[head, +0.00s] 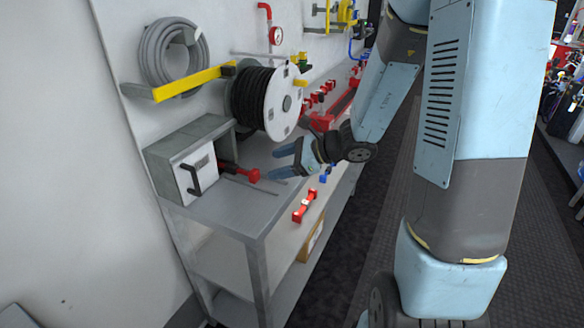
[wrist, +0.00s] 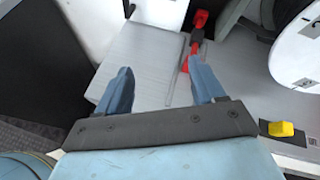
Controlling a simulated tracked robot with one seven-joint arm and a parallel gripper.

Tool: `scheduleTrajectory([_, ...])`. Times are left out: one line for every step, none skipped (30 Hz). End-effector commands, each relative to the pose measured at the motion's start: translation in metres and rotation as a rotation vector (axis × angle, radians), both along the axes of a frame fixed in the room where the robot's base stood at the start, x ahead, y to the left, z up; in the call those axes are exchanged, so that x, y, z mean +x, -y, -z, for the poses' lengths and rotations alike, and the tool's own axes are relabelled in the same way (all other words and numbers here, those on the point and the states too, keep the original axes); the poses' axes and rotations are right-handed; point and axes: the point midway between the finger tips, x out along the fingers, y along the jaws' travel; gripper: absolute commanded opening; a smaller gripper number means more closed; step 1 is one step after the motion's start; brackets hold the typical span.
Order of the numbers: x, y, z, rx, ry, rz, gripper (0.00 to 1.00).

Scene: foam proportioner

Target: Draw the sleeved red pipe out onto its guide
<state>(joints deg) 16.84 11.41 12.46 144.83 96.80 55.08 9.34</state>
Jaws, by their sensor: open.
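The red pipe (head: 240,171) sticks out from the right side of a grey box with a white front on the bench. It ends in a wider red block, and a dark band, perhaps its sleeve, shows near the box. In the wrist view the red pipe (wrist: 195,42) lies ahead, beyond the right finger. Thin grey rails (wrist: 179,78), perhaps the guide, run along the bench from it. My gripper (head: 271,163) is open and empty, just right of the pipe's end and apart from it. Its fingers (wrist: 163,82) point toward the box side.
A hose reel (head: 281,105) on a yellow bracket stands behind the pipe. The grey box (head: 186,142) has a black handle. A red clamp-like piece (head: 305,206) sits at the bench's front edge. Bare bench top (head: 228,207) lies in front of the pipe.

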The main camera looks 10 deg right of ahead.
Motion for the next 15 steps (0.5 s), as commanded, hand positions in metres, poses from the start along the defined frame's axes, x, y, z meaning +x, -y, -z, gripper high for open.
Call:
scheduleTrajectory([0.009, 0.004, 0.011, 0.041, -0.043, 0.059, 0.68])
scheduleTrajectory([0.014, 0.007, 0.016, 0.063, -0.063, 0.095, 0.68])
scheduleTrajectory([0.020, 0.011, 0.023, 0.092, -0.089, 0.141, 0.68])
scheduleTrajectory([0.024, 0.013, 0.028, 0.111, -0.107, 0.172, 0.68])
scheduleTrajectory([0.028, 0.015, 0.031, 0.127, -0.123, 0.200, 0.68])
scheduleTrajectory([0.032, 0.018, 0.037, 0.148, -0.142, 0.233, 0.68])
scheduleTrajectory([0.034, 0.020, 0.040, 0.160, -0.153, 0.255, 0.68])
scheduleTrajectory([0.037, 0.022, 0.043, 0.171, -0.164, 0.273, 0.68])
scheduleTrajectory([0.039, 0.024, 0.046, 0.183, -0.175, 0.295, 0.68])
scheduleTrajectory([0.041, 0.025, 0.048, 0.190, -0.181, 0.308, 0.68])
scheduleTrajectory([0.042, 0.026, 0.049, 0.196, -0.187, 0.319, 0.68])
scheduleTrajectory([0.043, 0.027, 0.051, 0.202, -0.192, 0.328, 0.68])
scheduleTrajectory([0.043, 0.028, 0.052, 0.204, -0.195, 0.332, 0.68])
scheduleTrajectory([0.044, 0.028, 0.052, 0.206, -0.195, 0.336, 0.68])
scheduleTrajectory([0.044, 0.028, 0.052, 0.207, -0.197, 0.338, 0.68])
